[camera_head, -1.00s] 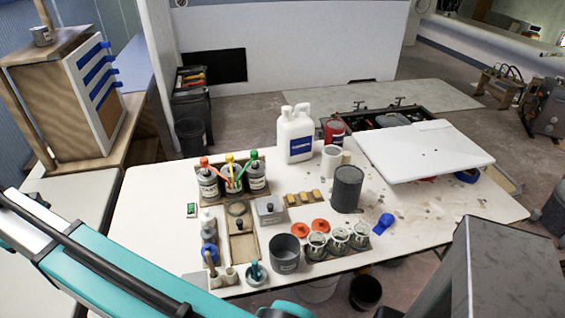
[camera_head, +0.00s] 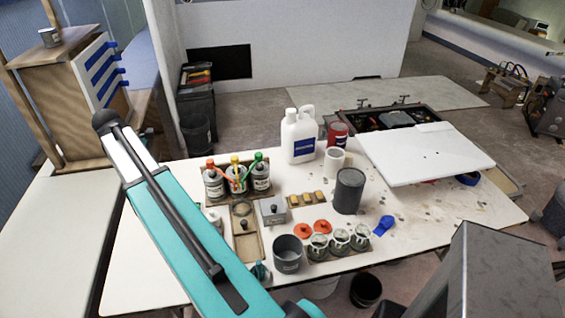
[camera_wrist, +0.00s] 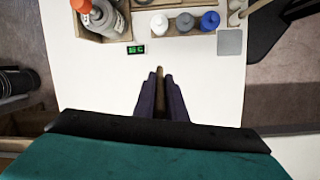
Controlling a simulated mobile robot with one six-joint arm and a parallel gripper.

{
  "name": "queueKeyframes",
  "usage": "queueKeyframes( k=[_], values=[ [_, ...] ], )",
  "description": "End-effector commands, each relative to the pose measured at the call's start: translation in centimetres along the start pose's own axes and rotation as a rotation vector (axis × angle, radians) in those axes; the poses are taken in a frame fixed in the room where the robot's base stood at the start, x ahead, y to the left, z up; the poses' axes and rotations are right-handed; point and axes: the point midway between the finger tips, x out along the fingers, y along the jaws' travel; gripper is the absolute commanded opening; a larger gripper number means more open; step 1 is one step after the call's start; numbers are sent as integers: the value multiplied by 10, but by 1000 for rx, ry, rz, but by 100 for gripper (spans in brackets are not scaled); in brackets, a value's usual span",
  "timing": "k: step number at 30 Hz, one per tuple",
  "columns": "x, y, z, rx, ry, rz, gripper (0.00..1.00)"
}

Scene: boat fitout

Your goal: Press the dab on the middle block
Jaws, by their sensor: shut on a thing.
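Three small yellow-tan blocks sit in a row on a wooden strip in the head view; the middle block (camera_head: 307,199) lies between the other two. Any dab on it is too small to make out. My gripper (camera_wrist: 160,84) is shut on a thin brown wooden stick (camera_wrist: 160,71), whose end shows between the dark fingers. In the wrist view it is over bare white tabletop, beside the small bottles and apart from the blocks. The blocks are not in the wrist view. The gripper is hidden in the head view.
Bottles with coloured tops (camera_head: 237,180), a lidded metal box (camera_head: 273,210), a grey cup (camera_head: 288,254) and glass jars (camera_head: 339,243) crowd around the blocks. Bare table lies at the left (camera_head: 130,250).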

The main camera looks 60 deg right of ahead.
Motion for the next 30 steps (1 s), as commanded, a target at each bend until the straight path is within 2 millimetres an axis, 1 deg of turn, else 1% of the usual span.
queueKeyframes(
  k=[1,6,14,15,20,24,26,27,29,30],
  values=[
    [0,12,15,7,-1,-2,0],
    [7,44,57,14,0,-3,0],
    [19,87,127,24,-2,-4,0],
    [21,93,138,27,-3,-4,0],
    [28,114,183,32,-6,-4,0],
    [37,129,222,38,-11,-5,0],
    [43,135,240,42,-13,-5,0],
    [48,138,251,46,-14,-6,0],
    [56,143,268,50,-17,-8,0],
    [64,145,279,55,-19,-9,0]
  ],
)
